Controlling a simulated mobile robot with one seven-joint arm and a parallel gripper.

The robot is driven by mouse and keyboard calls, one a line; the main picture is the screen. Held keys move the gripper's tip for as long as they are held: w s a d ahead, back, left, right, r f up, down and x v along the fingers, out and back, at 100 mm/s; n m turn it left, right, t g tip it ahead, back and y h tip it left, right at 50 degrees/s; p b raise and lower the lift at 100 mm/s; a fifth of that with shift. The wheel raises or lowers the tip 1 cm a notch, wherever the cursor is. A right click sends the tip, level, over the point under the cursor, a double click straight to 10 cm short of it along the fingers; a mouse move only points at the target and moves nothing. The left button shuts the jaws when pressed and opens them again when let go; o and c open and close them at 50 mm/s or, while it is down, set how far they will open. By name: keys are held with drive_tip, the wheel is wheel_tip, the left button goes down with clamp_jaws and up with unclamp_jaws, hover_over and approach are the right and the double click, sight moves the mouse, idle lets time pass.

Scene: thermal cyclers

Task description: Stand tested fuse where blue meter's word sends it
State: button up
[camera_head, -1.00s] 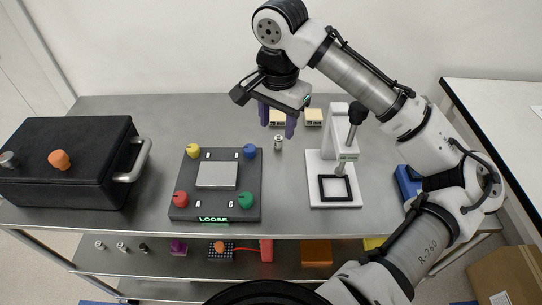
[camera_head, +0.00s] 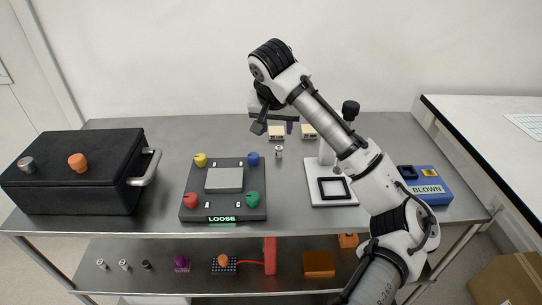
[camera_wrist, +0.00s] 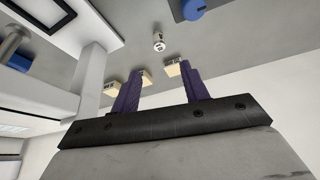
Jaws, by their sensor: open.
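The blue meter (camera_head: 431,188) stands at the table's right end, and its display reads BLOWN. A small silver fuse (camera_head: 279,152) stands upright on the table behind the black LOOSE unit; it also shows in the wrist view (camera_wrist: 158,42). Small beige blocks (camera_head: 277,132) (camera_head: 308,131) stand behind it; the wrist view shows three (camera_wrist: 173,68) (camera_wrist: 145,78) (camera_wrist: 112,88). Their labels are too small to read. My gripper (camera_wrist: 161,68) is open with nothing between its purple fingers. In the head view its fingers are mostly hidden by my arm. The fuse is apart from them.
The black LOOSE unit (camera_head: 246,178) with coloured knobs lies front-centre, and a black case (camera_head: 75,190) is at left. A white stand (camera_head: 352,202) with a black frame is right of centre, partly behind my arm. The lower shelf (camera_head: 200,284) holds several small items.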

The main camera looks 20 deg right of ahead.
sight(279, 148)
drive_tip(key=p+x, duration=0.2)
drive_tip(key=x, duration=1)
drive_tip(key=shift+w+d+f+p, duration=0.1)
drive_tip(key=shift+p, duration=0.25)
clamp_jaws()
